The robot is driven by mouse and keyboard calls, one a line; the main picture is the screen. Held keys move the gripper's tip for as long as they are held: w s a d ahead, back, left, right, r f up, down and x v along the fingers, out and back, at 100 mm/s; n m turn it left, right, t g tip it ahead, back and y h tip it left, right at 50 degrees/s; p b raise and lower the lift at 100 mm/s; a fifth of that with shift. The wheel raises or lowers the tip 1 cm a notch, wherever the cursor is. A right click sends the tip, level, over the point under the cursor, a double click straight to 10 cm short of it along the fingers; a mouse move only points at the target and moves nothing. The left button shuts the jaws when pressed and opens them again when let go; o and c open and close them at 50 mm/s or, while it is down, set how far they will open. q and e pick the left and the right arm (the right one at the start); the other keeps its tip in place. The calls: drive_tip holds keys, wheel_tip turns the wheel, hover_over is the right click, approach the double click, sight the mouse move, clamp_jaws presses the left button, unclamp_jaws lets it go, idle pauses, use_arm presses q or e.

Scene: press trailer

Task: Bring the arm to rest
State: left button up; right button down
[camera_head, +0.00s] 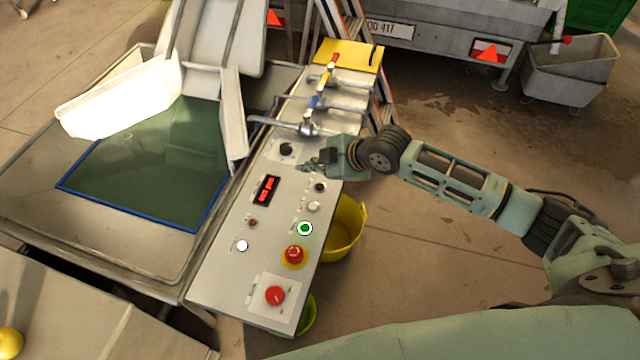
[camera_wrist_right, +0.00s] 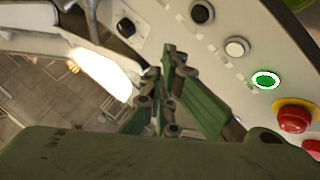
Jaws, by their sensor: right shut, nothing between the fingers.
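My right arm reaches in from the right in the head view, and its gripper (camera_head: 312,165) is over the upper part of the control panel (camera_head: 225,270). The gripper is shut and empty. It sits just below a black knob (camera_head: 286,149) and left of a small black button (camera_head: 319,187). In the right wrist view the closed fingers (camera_wrist_right: 168,85) show in front of the panel, with a white button (camera_wrist_right: 237,47) and a green-lit button (camera_wrist_right: 265,80) to their right. I cannot tell whether the fingertips touch the panel. My left gripper is out of view.
Valve levers on pipes (camera_head: 308,129) stand just above the gripper. A red emergency button (camera_head: 293,254) and a red rotary switch (camera_head: 275,295) are lower on the panel. A yellow bucket (camera_head: 345,228) stands beside it. Open floor (camera_head: 440,270) lies under my arm.

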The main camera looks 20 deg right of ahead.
idle(0.5)
